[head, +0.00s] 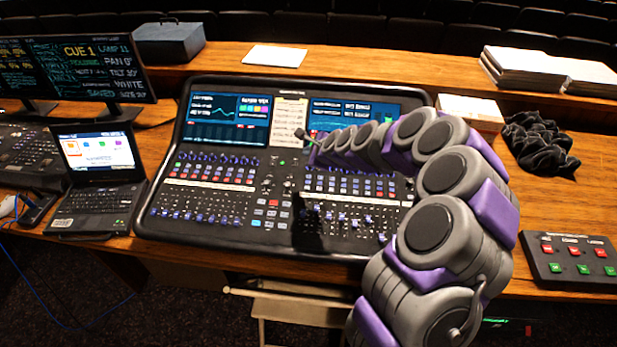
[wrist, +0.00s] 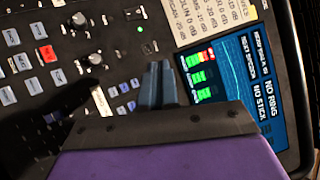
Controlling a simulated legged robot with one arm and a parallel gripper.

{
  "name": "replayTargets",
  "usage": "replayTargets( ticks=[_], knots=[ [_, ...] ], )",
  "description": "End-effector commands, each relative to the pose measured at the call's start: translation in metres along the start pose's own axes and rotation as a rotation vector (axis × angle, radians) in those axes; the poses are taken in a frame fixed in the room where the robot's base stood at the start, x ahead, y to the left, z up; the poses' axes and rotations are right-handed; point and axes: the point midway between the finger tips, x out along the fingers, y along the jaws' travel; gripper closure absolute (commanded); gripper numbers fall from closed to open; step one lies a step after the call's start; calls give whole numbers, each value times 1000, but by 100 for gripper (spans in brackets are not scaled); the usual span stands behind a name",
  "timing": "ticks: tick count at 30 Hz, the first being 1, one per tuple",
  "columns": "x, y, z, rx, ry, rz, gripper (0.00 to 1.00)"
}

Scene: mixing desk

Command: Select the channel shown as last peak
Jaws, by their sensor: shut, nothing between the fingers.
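The mixing desk (head: 222,217) lies on the wooden counter, with faders, knobs and lit buttons. Its left screen (head: 228,118) shows a curve and coloured tiles. Its right screen (head: 345,117) is partly behind my arm; in the wrist view this screen (wrist: 232,82) shows green and red meters. A paper label strip (head: 289,122) with printed lines stands between the screens, and its lower end shows in the wrist view (wrist: 200,18). I cannot read a last peak entry. My gripper (wrist: 158,68) is shut and empty over the panel beside the right screen. I cannot tell whether it touches.
A small laptop (head: 98,185) and a dark monitor (head: 85,70) stand left of the desk. A button box (head: 575,258), black cloth (head: 540,142) and paper stacks (head: 550,72) lie at the right. A blue-grey case (head: 168,42) sits behind.

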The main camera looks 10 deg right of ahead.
Motion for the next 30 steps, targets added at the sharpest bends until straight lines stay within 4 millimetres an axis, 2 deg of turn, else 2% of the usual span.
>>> replayTargets(
  ticks=[8,21,30],
  knots=[
    [14,11,-10,0,0,1,100],
    [52,39,-37,0,-1,2,100],
    [61,45,-44,-1,-1,1,100]
  ],
)
